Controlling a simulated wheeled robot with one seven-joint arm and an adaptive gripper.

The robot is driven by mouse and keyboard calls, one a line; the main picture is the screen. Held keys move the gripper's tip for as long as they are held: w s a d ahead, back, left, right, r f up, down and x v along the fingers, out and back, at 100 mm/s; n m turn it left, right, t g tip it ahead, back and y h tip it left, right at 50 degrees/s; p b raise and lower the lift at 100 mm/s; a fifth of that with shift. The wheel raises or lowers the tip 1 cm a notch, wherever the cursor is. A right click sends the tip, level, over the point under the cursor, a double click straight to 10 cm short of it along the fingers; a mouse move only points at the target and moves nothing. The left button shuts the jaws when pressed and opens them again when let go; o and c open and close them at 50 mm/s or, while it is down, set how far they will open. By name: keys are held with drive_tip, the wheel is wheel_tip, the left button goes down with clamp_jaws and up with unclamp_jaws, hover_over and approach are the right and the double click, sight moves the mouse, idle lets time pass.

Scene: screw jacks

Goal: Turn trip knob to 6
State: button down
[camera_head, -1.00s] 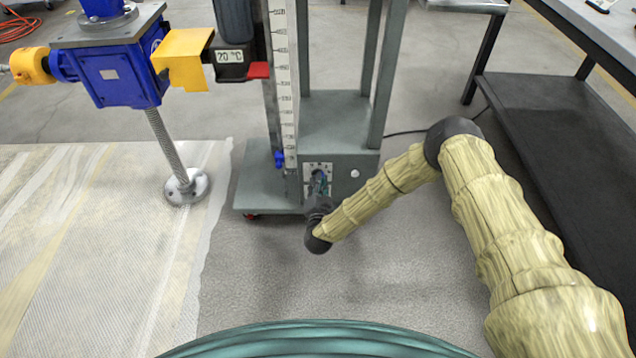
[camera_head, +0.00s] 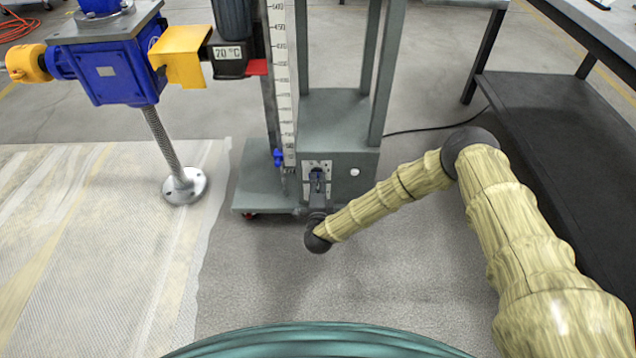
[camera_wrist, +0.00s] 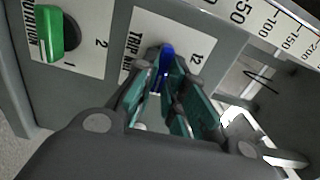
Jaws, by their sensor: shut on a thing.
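The trip knob is a small blue knob (camera_wrist: 166,60) on a white plate (camera_wrist: 143,32) lettered "TRIP" in the wrist view, with a 12 at the plate's right side. My gripper (camera_wrist: 164,84) is shut on the blue knob, with a green finger on each side of it. The fingers hide the lower part of the plate, and I cannot read the knob's setting. In the head view, my gripper (camera_head: 317,187) is at the plate (camera_head: 317,166) on the front of the grey-green stand's base box; the knob is mostly covered there.
A green knob (camera_wrist: 48,34) with marks 1 and 2 sits left of the trip plate. A white scale (camera_head: 284,90) rises beside it. The blue screw jack (camera_head: 112,70) stands at left, and a dark table shelf (camera_head: 560,150) at right. Floor before the stand is clear.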

drive_tip(key=shift+m, duration=0.4)
drive_tip(key=c, duration=1.5)
unclamp_jaws()
drive_tip(key=shift+s, duration=0.15)
drive_tip(key=s, duration=1.1)
drive_tip(key=shift+s, duration=0.4)
drive_tip(key=shift+a+f, duration=0.1)
